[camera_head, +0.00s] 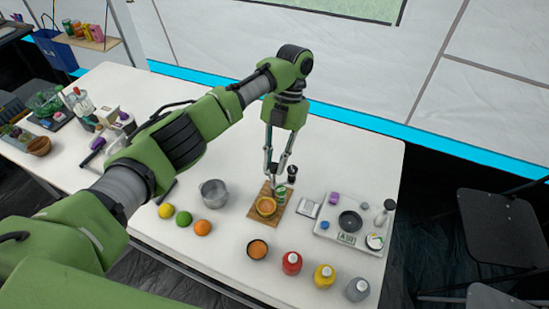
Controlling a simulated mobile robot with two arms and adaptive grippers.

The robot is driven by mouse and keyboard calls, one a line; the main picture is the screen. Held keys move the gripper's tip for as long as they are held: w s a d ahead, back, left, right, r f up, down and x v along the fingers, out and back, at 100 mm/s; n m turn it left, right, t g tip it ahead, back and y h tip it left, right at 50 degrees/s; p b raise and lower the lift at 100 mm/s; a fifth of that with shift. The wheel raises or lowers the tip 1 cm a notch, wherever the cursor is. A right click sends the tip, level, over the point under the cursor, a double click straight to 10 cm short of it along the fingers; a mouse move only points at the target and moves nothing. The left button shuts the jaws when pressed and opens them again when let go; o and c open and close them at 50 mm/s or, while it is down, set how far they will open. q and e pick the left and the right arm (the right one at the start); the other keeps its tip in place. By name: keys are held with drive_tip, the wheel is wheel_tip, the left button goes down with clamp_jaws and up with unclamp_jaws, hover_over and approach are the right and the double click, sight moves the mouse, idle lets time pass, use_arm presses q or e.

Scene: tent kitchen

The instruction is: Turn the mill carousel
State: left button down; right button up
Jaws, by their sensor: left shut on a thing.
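A round yellow-orange piece (266,207) is at the front of the board. A green-sided piece (281,193) stands behind it, and a dark-topped mill (292,172) is at the back right. My left gripper (276,177) reaches down from above with its fingers closed at the back of this group, shut on a part of the carousel. The fingers hide the gripped part, so its exact shape is unclear. My right gripper is out of view.
A metal pot (214,194) and several fruits stand left of the board. A white tray (329,223) with a dark disc is to the right.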

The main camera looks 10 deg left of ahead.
use_arm(q)
drive_tip(key=shift+m+t+y, duration=0.3)
drive_tip(key=shift+m+y, duration=0.3)
drive_tip(key=shift+m, duration=1.1)
drive_tip(key=shift+d+m+b, duration=0.1)
drive_tip(key=shift+m+b, duration=0.2)
drive_tip(key=c, duration=1.9)
unclamp_jaws()
drive_tip(key=shift+r, duration=0.1)
wheel_tip(320, 180, up, 10)
